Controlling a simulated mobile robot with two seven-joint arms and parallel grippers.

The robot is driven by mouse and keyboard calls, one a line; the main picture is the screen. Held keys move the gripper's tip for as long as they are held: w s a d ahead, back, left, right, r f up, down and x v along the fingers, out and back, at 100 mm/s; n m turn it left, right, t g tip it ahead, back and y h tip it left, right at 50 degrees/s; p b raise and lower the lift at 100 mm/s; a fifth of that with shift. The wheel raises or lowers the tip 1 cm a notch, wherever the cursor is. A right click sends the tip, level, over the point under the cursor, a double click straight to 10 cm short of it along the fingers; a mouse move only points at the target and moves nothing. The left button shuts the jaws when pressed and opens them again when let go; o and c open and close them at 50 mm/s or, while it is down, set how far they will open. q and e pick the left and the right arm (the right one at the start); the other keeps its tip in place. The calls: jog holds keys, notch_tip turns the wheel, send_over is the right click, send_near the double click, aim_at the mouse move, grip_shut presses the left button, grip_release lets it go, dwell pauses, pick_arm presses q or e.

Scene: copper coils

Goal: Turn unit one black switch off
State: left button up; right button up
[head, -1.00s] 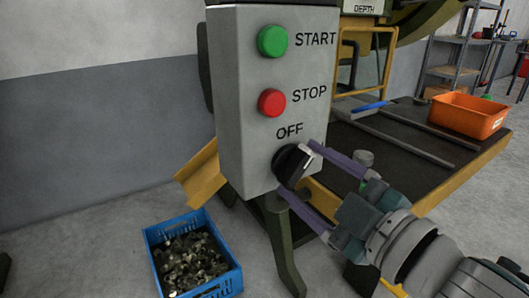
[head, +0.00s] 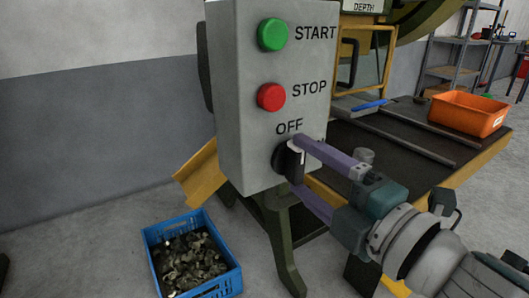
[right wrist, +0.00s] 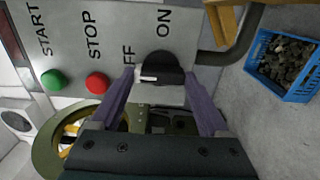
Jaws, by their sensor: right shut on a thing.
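The black switch (head: 283,160) is a round knob with a raised grip and a white mark, low on the grey control box (head: 240,130). The word OFF is printed above it, and in the head view the white mark now points up towards OFF. My right gripper (head: 297,168) is shut on the knob, one finger above and one below. It also shows in the right wrist view (right wrist: 160,75). My left gripper is not in view.
A green START button (head: 272,34) and a red STOP button (head: 271,97) are above the switch. A blue crate of metal pieces (head: 236,279) stands on the floor below. An orange bin (head: 465,115) stands on the machine table at right.

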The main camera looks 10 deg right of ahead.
dwell(0.5)
jog(key=o, duration=1.2)
jog(key=shift+o, duration=0.2)
jog(key=v, duration=1)
jog(key=shift+p, duration=0.4)
jog(key=shift+r, duration=0.2)
